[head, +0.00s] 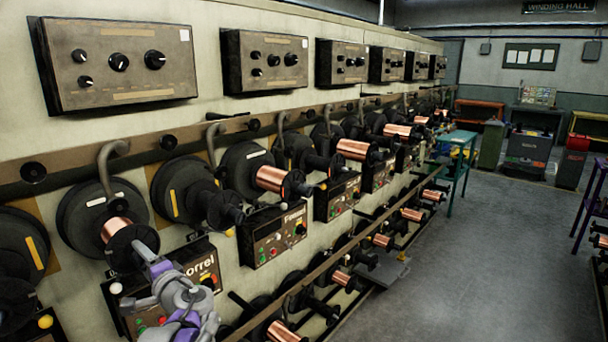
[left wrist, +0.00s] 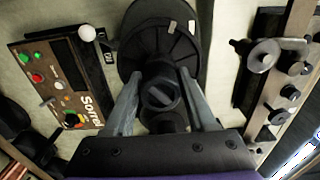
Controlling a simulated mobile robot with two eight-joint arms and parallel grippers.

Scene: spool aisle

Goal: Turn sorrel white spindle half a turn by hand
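The sorrel white spindle is a large dark disc (head: 97,212) with a white mark, on the wall above the Sorrel control box (head: 200,268). A copper-wound spool sits on it, and its black front flange (head: 132,246) faces out. In the left wrist view the dark spindle (left wrist: 160,40) is seen nearly end-on, with a black slotted end between my fingers. My left gripper (head: 150,262) is at the front of the spool. In the left wrist view its two grey fingers (left wrist: 161,80) are apart, one on each side of the end; contact is unclear. My right gripper is out of view.
The Sorrel box, with a white ball knob (left wrist: 86,33), also shows in the wrist view. A curved hook arm (head: 107,160) hangs over the spindle. A yellow-marked spindle (head: 178,190) is close on the right. The aisle floor (head: 480,250) is clear.

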